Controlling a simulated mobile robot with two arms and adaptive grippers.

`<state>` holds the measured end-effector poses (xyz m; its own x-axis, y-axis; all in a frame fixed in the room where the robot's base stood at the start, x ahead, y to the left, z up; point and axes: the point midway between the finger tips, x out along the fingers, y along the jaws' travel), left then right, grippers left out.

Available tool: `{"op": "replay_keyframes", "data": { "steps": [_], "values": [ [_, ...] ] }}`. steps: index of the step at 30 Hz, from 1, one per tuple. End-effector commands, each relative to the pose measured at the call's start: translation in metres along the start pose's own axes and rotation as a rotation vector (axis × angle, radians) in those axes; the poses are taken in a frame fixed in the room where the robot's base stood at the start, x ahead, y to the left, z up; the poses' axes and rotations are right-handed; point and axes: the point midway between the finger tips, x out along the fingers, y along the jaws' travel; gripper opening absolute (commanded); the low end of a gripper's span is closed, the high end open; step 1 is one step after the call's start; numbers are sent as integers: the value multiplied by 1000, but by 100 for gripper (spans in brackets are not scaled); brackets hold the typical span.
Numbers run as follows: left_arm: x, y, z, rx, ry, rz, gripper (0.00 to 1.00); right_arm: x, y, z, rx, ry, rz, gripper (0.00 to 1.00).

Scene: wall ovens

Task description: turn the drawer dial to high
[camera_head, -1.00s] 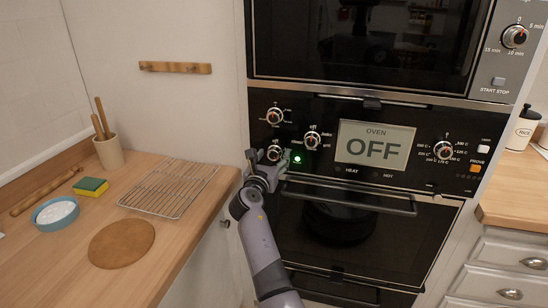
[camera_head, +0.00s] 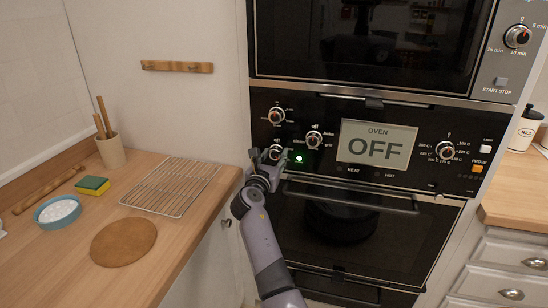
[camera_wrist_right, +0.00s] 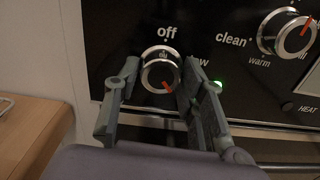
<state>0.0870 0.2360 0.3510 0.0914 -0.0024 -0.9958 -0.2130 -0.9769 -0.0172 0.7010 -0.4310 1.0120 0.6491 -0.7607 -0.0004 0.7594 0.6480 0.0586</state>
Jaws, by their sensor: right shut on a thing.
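The drawer dial (camera_head: 275,152) is the lower left knob on the black oven panel, and it is partly hidden by my gripper in the head view. In the right wrist view the dial (camera_wrist_right: 158,73) is a round silver-rimmed knob. Its red pointer is turned down and to the right, away from the "off" mark above. My right gripper (camera_head: 268,158) has its fingers on either side of the dial and is shut on it. In the right wrist view the right finger hides part of the label beside the dial. My left gripper is not in view.
A green light (camera_head: 299,158) is lit just right of the dial. Two other knobs (camera_head: 276,116) (camera_head: 313,139) are close by. The oven display (camera_head: 376,145) reads OFF. The oven door handle (camera_head: 350,197) runs below. A counter with a wire rack (camera_head: 172,186) is at left.

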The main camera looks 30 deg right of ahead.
Motion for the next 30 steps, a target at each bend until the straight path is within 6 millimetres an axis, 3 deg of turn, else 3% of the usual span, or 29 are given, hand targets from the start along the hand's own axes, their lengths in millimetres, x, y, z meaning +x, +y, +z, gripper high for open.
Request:
{"op": "replay_keyframes", "data": {
  "steps": [11,12,21,30],
  "values": [
    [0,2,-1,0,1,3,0,0,0,1,55,-1,0,10],
    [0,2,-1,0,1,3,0,0,0,1,55,-1,0,39],
    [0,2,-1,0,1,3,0,0,0,0,54,0,0,58],
    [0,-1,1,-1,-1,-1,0,-1,0,0,53,0,0,58]
  ]
}}
